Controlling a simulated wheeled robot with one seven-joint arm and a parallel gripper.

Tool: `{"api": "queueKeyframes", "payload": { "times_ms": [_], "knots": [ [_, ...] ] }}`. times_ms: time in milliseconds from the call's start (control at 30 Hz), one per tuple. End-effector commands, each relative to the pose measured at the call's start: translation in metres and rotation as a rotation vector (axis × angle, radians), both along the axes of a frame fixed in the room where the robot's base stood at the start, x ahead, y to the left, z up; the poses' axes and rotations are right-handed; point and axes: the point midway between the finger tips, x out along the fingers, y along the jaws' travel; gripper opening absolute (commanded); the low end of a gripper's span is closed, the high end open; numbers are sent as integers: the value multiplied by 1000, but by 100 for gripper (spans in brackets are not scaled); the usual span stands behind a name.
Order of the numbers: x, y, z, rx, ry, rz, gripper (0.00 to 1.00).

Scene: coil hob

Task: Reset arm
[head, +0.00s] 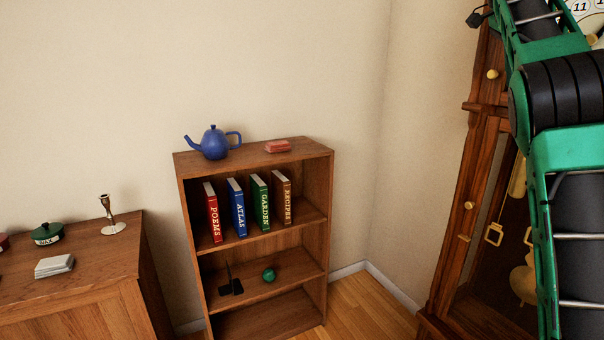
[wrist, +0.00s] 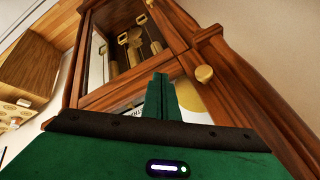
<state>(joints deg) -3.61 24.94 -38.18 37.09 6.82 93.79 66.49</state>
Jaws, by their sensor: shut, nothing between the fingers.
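My gripper (wrist: 160,82) shows in the wrist view as two green fingers pressed together, shut and empty. The fingers point at the wooden case of a tall clock (wrist: 225,72), with a round knob (wrist: 204,73) just to their right. I cannot tell whether they touch the case. In the head view my green and black arm stands folded at the right, in front of the tall clock (head: 470,165), and hides part of its front. The gripper itself cannot be made out there.
A bookcase (head: 320,170) holds several upright books, with a blue teapot (head: 214,145) and a red block (head: 277,146) on top. At the left, a wooden cabinet (head: 95,262) bears a candlestick (head: 111,217), a green tin (head: 47,234) and white cards (head: 54,266). Floor shows between bookcase and clock.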

Motion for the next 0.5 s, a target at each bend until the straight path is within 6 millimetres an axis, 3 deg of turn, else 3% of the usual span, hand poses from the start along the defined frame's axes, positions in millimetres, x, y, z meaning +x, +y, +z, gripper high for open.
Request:
{"api": "queueKeyframes", "payload": {
  "times_ms": [267,500],
  "knots": [
    [-26,-10,-52,49,80,254,0],
    [-52,16,-109,55,139,528,0]
  ]
}}
